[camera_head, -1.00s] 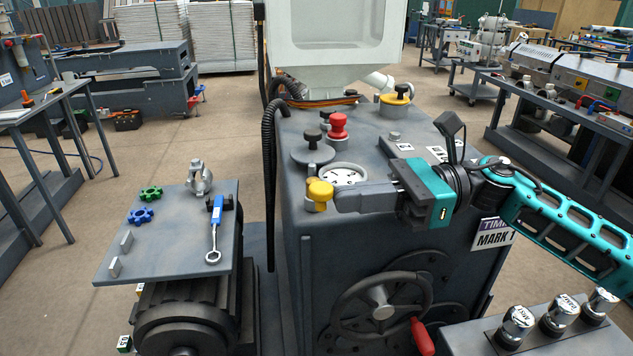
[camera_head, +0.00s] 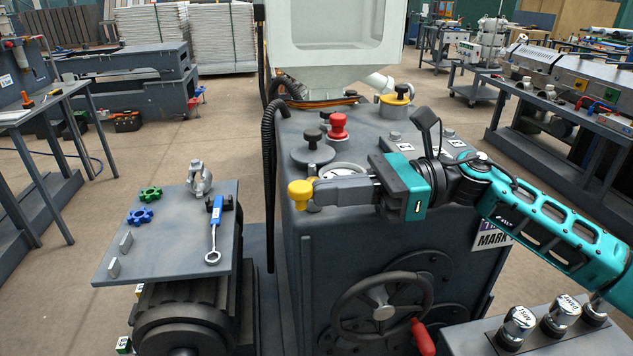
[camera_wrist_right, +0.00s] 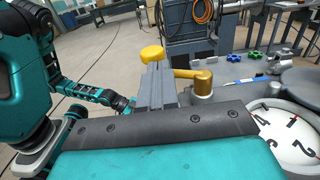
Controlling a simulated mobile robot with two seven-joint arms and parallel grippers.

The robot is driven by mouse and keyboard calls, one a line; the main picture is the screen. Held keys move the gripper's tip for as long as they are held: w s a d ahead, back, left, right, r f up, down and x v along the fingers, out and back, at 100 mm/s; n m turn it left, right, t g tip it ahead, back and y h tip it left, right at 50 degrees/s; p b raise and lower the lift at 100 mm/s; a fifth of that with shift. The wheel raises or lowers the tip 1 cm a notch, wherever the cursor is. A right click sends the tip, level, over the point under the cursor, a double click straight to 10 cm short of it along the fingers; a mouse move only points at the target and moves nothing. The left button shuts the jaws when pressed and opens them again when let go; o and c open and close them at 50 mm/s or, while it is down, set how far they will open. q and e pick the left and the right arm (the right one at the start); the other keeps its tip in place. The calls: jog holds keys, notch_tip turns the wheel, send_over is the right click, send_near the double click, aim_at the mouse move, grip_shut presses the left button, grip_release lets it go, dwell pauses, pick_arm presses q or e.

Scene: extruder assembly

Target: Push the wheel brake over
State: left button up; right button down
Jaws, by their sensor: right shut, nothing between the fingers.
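The wheel brake appears to be the lever with the yellow knob (camera_head: 300,192) at the left edge of the machine top. In the right wrist view its yellow knob (camera_wrist_right: 152,54) is just beyond my fingertips, and its brass pivot (camera_wrist_right: 202,84) stands to their right. The fingers hide part of the lever between them. My right gripper (camera_head: 318,191) is shut and empty, its tips at the knob, seemingly touching it. It also shows in the right wrist view (camera_wrist_right: 155,72). My left gripper is not in view.
A white dial (camera_head: 345,170) lies partly behind my right gripper. Red (camera_head: 338,126) and black (camera_head: 313,146) knobs stand behind it. A handwheel (camera_head: 382,312) is on the machine's front. A side plate (camera_head: 170,240) holds a wrench (camera_head: 214,238). Space left of the lever is clear.

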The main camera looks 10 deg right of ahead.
aim_at(309, 185)
jog(key=shift+w+a+b, duration=0.2)
jog(key=shift+w+a, duration=0.35)
jog(key=shift+a, duration=0.3)
jog(key=shift+w+a+b, duration=0.2)
jog(key=shift+w+a, duration=0.3)
jog(key=shift+a, duration=0.3)
jog(key=shift+d, duration=0.1)
